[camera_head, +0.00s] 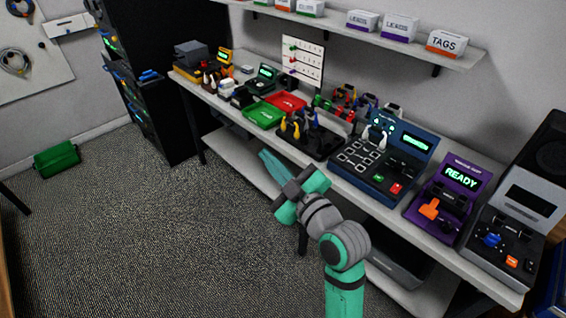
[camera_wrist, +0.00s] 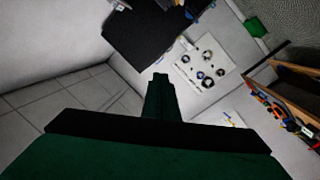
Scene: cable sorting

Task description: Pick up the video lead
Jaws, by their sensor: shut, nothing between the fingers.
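I cannot tell which item is the video lead. Small connectors with yellow and blue ends stand in a black holder (camera_head: 318,148) on the bench. White ones (camera_head: 376,137) stand on the dark blue tester (camera_head: 372,168). Coiled cables hang on the white wall board (camera_head: 38,68) at the far left; that or a similar board with several coils also shows in the wrist view (camera_wrist: 186,67). My gripper (camera_head: 264,154) is in front of the bench, over the floor side, apart from the things on it. In the wrist view its fingers (camera_wrist: 160,80) are together and empty.
The long bench (camera_head: 215,92) carries a green tray (camera_head: 264,115), a red tray (camera_head: 287,102), a purple READY device (camera_head: 446,197) and a grey device (camera_head: 507,230). A shelf with labelled boxes hangs above. A green bin (camera_head: 57,160) is on the floor. The carpet (camera_head: 150,230) is clear.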

